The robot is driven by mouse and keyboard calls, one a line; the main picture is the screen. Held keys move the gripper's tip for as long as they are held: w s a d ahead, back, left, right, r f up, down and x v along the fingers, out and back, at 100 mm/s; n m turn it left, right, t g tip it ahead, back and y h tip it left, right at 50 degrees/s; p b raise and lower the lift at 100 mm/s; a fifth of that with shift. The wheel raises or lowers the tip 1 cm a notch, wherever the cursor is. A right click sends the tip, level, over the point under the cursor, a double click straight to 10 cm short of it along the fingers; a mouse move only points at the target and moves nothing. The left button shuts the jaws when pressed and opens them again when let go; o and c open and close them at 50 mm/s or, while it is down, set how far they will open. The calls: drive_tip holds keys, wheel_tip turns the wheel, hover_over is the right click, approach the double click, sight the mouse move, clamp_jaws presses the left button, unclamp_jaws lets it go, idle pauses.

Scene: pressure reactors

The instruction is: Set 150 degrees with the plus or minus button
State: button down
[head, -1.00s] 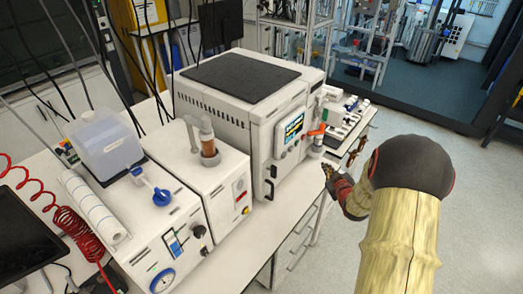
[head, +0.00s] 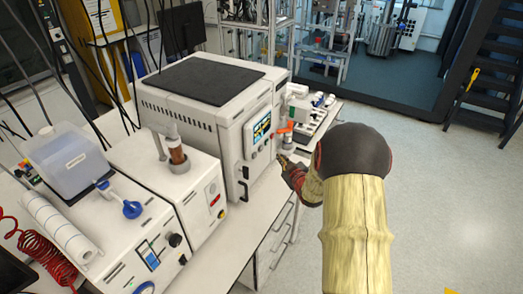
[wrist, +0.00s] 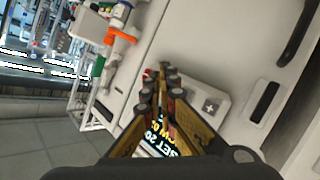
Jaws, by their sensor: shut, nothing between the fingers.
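A large white box-shaped device (head: 200,115) with a dark top stands on the bench. Its front carries a small coloured display (head: 261,127) with a row of round buttons (head: 259,150) below it. In the wrist view a plus button (wrist: 210,106) shows on the pale panel to the right of my fingertips. The display (wrist: 158,138) is partly hidden behind my fingers; "SET 20" can be read, the rest is covered. The minus button cannot be made out. My gripper (wrist: 164,76) is shut and empty, in front of the panel. In the head view my gripper (head: 284,161) is right of and below the display.
A dark curved handle (wrist: 298,32) and a black slot (wrist: 265,103) are on the device front. An orange-capped fitting (wrist: 121,35) is left of my fingers. Smaller white devices (head: 165,180) stand left on the bench. The floor at right (head: 430,190) is clear.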

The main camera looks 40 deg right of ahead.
sight(261, 149)
drive_tip(key=shift+w+a+b, duration=0.25)
drive_tip(key=shift+w+a, duration=0.1)
drive_tip(key=shift+w, duration=0.5)
drive_tip(key=shift+w+a+b, duration=0.25)
drive_tip(key=shift+w+a, duration=0.1)
drive_tip(key=shift+w, duration=0.5)
drive_tip(key=shift+w+a+b, duration=0.25)
drive_tip(key=shift+w+a, duration=0.1)
drive_tip(key=shift+w, duration=0.5)
drive_tip(key=shift+w, duration=0.1)
drive_tip(key=shift+w+a+b, duration=0.15)
drive_tip(key=shift+w+b, duration=0.15)
drive_tip(key=shift+b, duration=0.1)
drive_tip(key=shift+w+a+b, duration=0.15)
drive_tip(key=shift+w+b, duration=0.15)
drive_tip(key=shift+b, duration=0.05)
idle(0.4)
drive_tip(key=shift+s+d, duration=0.3)
drive_tip(key=shift+s, duration=0.4)
drive_tip(key=shift+s, duration=0.1)
